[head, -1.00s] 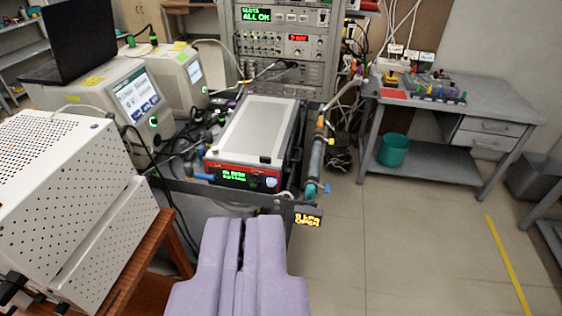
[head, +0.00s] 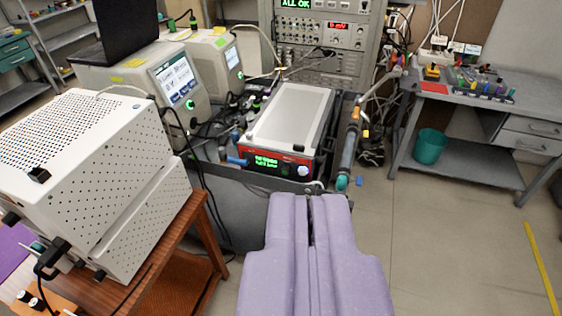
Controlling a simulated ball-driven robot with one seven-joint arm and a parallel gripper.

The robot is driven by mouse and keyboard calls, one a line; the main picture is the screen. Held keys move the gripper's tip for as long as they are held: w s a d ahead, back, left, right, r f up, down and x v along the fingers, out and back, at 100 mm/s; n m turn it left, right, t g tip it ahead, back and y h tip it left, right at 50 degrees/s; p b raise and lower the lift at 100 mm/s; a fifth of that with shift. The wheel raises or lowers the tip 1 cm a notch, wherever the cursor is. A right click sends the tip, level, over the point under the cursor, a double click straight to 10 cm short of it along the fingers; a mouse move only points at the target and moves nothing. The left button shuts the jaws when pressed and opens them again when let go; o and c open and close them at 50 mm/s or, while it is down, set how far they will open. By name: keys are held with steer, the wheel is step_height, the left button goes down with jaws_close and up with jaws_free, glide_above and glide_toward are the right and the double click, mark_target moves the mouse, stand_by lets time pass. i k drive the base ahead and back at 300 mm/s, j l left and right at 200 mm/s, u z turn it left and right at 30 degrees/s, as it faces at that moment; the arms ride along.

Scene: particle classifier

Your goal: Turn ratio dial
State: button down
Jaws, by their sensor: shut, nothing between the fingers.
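My gripper (head: 310,200) shows as two long purple fingers at the bottom centre of the head view. They lie side by side with a thin dark slit between them, shut and empty. Beyond the fingertips is a unit with a grey top (head: 292,116) and a red front panel. The panel has a green lit display (head: 266,161) and a small round pale knob (head: 303,171) at its right. The fingertips appear just below this panel in the picture and apart from it. No label tells me whether this knob is the ratio dial.
A white perforated instrument (head: 75,135) stands on a brown table (head: 165,245) at left. Beige units with screens (head: 172,78) stand behind. An instrument rack (head: 325,38) is at the back. A grey bench (head: 450,165) and teal bin (head: 429,147) are right.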

mark_target(320, 160)
steer(key=i+u, duration=0.15)
steer(key=i, duration=0.4)
steer(key=i+l+u, duration=0.15)
steer(key=i, duration=0.35)
steer(key=i+l+u, duration=0.1)
steer(key=i, duration=0.4)
steer(key=i+l+u, duration=0.15)
steer(key=i, duration=0.4)
